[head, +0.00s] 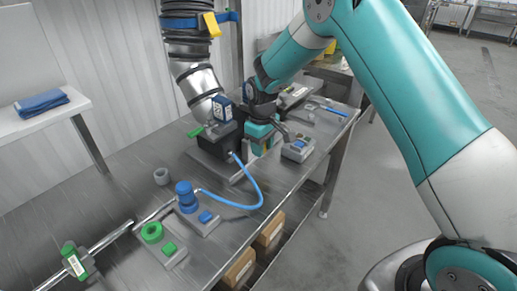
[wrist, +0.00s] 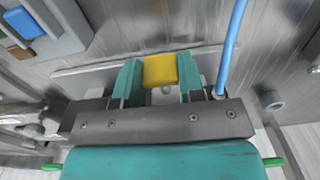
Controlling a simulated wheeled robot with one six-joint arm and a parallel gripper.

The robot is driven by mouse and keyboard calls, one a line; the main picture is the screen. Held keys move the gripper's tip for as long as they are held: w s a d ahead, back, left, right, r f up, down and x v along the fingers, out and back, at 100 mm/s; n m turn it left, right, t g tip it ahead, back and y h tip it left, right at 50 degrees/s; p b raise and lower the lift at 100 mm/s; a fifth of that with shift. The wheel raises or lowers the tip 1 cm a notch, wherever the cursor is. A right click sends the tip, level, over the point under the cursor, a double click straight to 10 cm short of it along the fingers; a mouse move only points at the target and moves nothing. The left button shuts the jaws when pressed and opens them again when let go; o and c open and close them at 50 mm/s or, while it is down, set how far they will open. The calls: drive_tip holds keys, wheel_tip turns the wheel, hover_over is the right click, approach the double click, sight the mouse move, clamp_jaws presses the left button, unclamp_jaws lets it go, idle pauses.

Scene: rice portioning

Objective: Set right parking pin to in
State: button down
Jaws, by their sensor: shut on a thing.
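My gripper (head: 262,134) is low over the bench in the head view, at the right of a black box (head: 222,138). In the wrist view its teal fingers (wrist: 161,80) are shut on a yellow block (wrist: 160,70), with one finger on each side. I cannot tell from the label-free block whether it is the right parking pin, or how far in it sits. In the head view the block is hidden by my gripper. A green handle (head: 195,132) sticks out at the left of the black box.
A blue hose (head: 246,206) curves from the black box to a blue fitting (head: 187,196) on a grey plate. A grey block with a blue button (head: 299,147) stands close right of my gripper. A ribbed hose (head: 190,50) hangs above left.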

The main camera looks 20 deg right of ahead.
drive_tip(key=shift+w+a+r, duration=0.1)
drive_tip(key=shift+w, duration=0.15)
drive_tip(key=c, duration=0.7)
unclamp_jaws()
drive_tip(key=shift+a, duration=0.1)
wheel_tip(320, 180, up, 17)
drive_tip(key=shift+r+b, duration=0.15)
drive_tip(key=shift+b, duration=0.9)
drive_tip(key=s+a+y, duration=0.1)
drive_tip(key=s+a, duration=0.1)
drive_tip(key=s, duration=0.9)
drive_tip(key=s+a+y, duration=0.1)
drive_tip(key=s+a, duration=0.2)
drive_tip(key=s, duration=0.8)
drive_tip(key=s+a+r+y, duration=0.1)
drive_tip(key=s+a+y, duration=0.1)
drive_tip(key=s, duration=0.9)
drive_tip(key=shift+s+a+r+n, duration=0.1)
drive_tip(key=shift+s+a+n, duration=0.3)
drive_tip(key=shift+a, duration=0.1)
